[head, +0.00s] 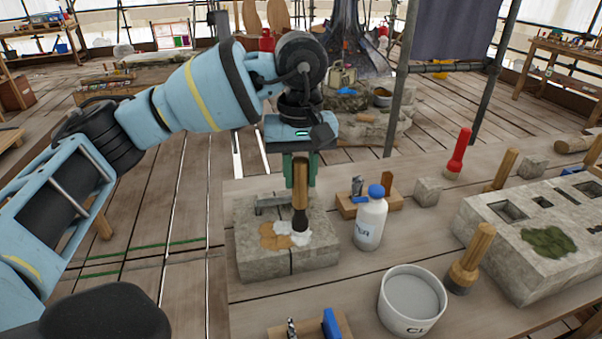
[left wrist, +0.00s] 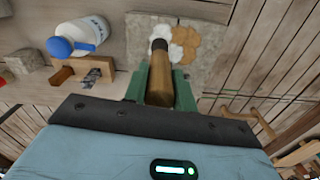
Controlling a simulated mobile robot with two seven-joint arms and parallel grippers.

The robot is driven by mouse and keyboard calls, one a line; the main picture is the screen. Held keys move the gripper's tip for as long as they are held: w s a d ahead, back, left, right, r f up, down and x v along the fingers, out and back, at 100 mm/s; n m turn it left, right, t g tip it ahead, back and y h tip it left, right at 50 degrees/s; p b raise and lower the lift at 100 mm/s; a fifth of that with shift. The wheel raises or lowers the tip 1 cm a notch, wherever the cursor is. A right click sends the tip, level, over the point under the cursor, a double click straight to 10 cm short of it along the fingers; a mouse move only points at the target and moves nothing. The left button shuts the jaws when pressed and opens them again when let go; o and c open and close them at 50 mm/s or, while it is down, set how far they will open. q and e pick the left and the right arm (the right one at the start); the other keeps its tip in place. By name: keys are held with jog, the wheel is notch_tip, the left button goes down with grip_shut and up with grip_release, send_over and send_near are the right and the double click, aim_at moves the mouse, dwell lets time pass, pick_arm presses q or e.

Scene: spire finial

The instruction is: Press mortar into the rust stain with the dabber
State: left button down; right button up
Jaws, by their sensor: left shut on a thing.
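My left gripper (head: 300,172) is shut on the wooden handle of the dabber (head: 300,194), which points down with its dark head lowest. The dabber (left wrist: 160,72) also shows between the green fingers in the left wrist view. Its head is at the white mortar (head: 283,227) on a pale stone block (head: 290,263); I cannot tell whether it touches. The orange-brown rust stain (head: 272,240) lies around and left of the white patches. In the left wrist view the stain (left wrist: 210,45) shows to the right of the head. My right gripper is not in view.
A metal clamp-like piece (head: 272,203) lies on the block's back. A white bottle with blue cap (head: 370,222) and a wooden tool holder (head: 352,207) stand close to its right. A white tub (head: 412,300) and a wooden-handled brush (head: 470,260) stand nearer, beside a larger stone (head: 545,270).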

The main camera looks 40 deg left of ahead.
pick_arm(q)
jog(key=shift+s+a, duration=0.95)
jog(key=shift+s, duration=0.25)
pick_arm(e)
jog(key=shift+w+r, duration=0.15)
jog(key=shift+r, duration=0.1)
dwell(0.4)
pick_arm(q)
jog(key=shift+w+a, duration=0.5)
jog(key=shift+a, duration=0.15)
dwell(0.3)
jog(key=shift+w+d+p, duration=0.5)
jog(key=shift+w+d, duration=0.55)
jog(key=shift+w, duration=0.1)
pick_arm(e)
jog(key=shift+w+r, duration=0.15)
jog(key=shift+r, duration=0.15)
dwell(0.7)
pick_arm(q)
jog(key=shift+r, duration=0.1)
